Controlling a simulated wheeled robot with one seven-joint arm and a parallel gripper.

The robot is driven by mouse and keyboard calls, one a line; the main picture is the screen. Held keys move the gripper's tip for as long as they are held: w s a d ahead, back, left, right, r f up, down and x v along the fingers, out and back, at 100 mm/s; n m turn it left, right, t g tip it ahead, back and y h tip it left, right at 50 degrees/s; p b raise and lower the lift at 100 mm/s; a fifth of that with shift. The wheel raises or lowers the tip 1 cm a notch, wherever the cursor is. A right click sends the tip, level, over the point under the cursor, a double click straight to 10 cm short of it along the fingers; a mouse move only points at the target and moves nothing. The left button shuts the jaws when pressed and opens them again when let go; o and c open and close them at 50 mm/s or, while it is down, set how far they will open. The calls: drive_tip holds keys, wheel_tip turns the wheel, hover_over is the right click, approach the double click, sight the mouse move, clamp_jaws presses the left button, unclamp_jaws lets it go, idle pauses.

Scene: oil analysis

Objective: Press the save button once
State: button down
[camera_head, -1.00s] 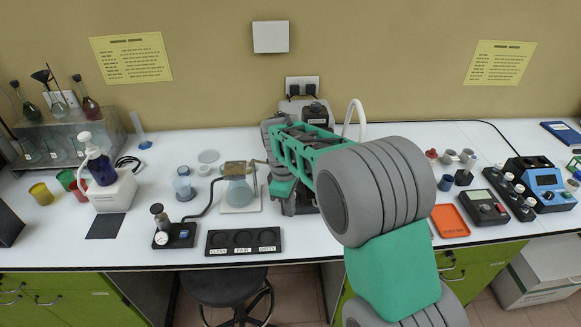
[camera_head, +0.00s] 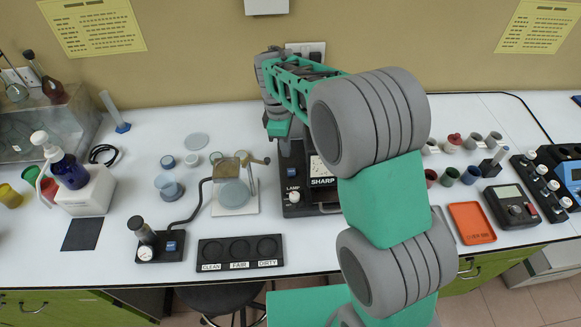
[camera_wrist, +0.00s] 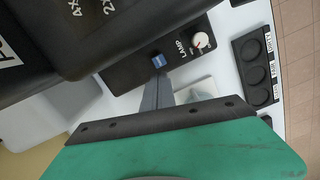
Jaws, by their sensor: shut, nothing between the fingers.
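A black device (camera_head: 296,206) with LAMP and SHARP lettering stands on the white bench, partly hidden behind my arm in the head view. A blue square button (camera_head: 307,173) sits on its left front panel, above the LAMP label and a white knob (camera_head: 294,197). In the wrist view the blue button (camera_wrist: 158,60) lies just beyond the tips of my gripper (camera_wrist: 157,80). The fingers are shut and empty. I cannot tell whether they touch the button. I can read no save label on it. In the head view the fingertips are hard to make out.
A rack (camera_head: 240,252) marked CLEAN, FAIR, DIRTY lies at the front. A gauge device (camera_head: 153,248) with its own blue button is left of it. A hinged metal piece over a glass dish (camera_head: 235,196) stands close left of the black device. An orange tray (camera_head: 471,223) lies right.

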sight(288, 171)
drive_tip(key=f+b, duration=0.5)
drive_tip(key=f, duration=0.2)
drive_tip(key=shift+d+b, duration=0.4)
drive_tip(key=shift+s+f+b, duration=0.1)
drive_tip(key=shift+f+b, duration=0.3)
drive_tip(key=shift+f, duration=0.35)
drive_tip(key=shift+a+r+p, duration=0.2)
drive_tip(key=shift+r+p, duration=0.1)
drive_tip(key=shift+p, duration=0.05)
drive_tip(key=shift+w+a+r+p, duration=0.25)
drive_tip(key=shift+a+p, duration=0.1)
drive_tip(key=shift+a, duration=0.2)
drive_tip(key=shift+w+a+r+p, duration=0.1)
drive_tip(key=shift+a+r+p, duration=0.1)
drive_tip(key=shift+a+p, duration=0.25)
drive_tip(key=shift+a, duration=0.35)
drive_tip(key=shift+d+f, duration=0.1)
drive_tip(key=shift+w, duration=0.1)
